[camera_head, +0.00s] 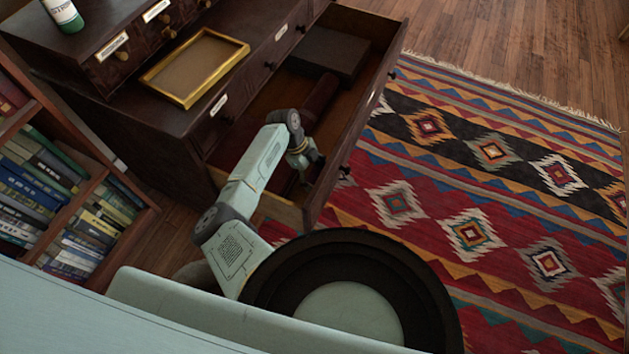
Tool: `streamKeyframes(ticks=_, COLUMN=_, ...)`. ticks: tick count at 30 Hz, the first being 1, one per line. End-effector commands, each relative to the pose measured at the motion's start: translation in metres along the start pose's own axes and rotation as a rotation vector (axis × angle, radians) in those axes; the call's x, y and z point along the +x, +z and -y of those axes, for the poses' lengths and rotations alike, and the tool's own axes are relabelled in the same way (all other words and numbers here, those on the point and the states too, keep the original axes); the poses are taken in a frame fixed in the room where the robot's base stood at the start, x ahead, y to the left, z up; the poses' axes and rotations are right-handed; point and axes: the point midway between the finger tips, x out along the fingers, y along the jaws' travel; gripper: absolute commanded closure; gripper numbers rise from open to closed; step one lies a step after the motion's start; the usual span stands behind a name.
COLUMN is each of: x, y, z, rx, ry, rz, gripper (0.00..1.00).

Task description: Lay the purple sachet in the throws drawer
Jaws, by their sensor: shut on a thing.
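The open drawer (368,112) of the dark wooden chest is pulled out toward the rug. In it lie a dark red rolled cloth (319,98) and a dark flat box (328,54) at the far end. My gripper (313,177) is inside the drawer's outline at the near end, close to the front panel. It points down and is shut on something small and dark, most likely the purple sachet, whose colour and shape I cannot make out. I cannot tell whether it touches the drawer floor. My arm hides part of the near end.
A gold-framed tray (195,67) and a white and green bottle (63,14) stand on the chest. A bookshelf (60,190) with books is at left. Dark knobs (345,170) stick out from the drawer front. The patterned rug (480,190) to the right is clear.

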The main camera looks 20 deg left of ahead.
Motion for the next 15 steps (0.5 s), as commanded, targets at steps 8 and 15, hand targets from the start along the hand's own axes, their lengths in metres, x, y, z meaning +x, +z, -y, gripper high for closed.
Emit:
streamKeyframes(ticks=8, x=0.031, y=0.012, z=-0.001, rx=-0.002, ry=0.003, rz=-0.001, gripper=0.57)
streamKeyframes(ticks=15, x=0.038, y=0.016, z=0.000, rx=0.000, ry=0.000, rz=0.001, gripper=0.57)
